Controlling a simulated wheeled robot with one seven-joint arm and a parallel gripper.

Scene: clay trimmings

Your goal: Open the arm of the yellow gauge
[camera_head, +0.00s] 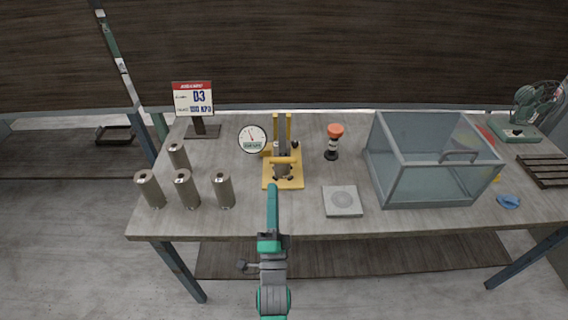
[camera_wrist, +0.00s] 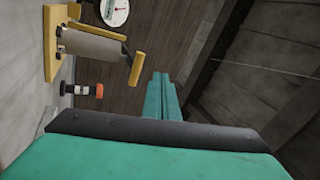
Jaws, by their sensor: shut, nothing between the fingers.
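The yellow gauge (camera_head: 283,184) stands near the middle of the table, with a yellow base, an upright back and a round white dial (camera_head: 252,139) at its left. A grey metal cylinder (camera_wrist: 92,46) sits in it, as the wrist view shows. The gauge's yellow arm (camera_head: 284,160) shows as a short bar by the cylinder's top; its bar end also shows in the wrist view (camera_wrist: 137,70). My gripper (camera_head: 272,192) is shut and empty, in front of the gauge and apart from the arm in the wrist view (camera_wrist: 160,82).
Several metal cylinders (camera_head: 223,190) stand at the left, before a sign (camera_head: 193,100). An orange-topped black bottle (camera_head: 333,142) stands right of the gauge, with a square grey plate (camera_head: 342,201) nearer the front. A large clear bin (camera_head: 425,188) and a green fan (camera_head: 525,132) are farther right.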

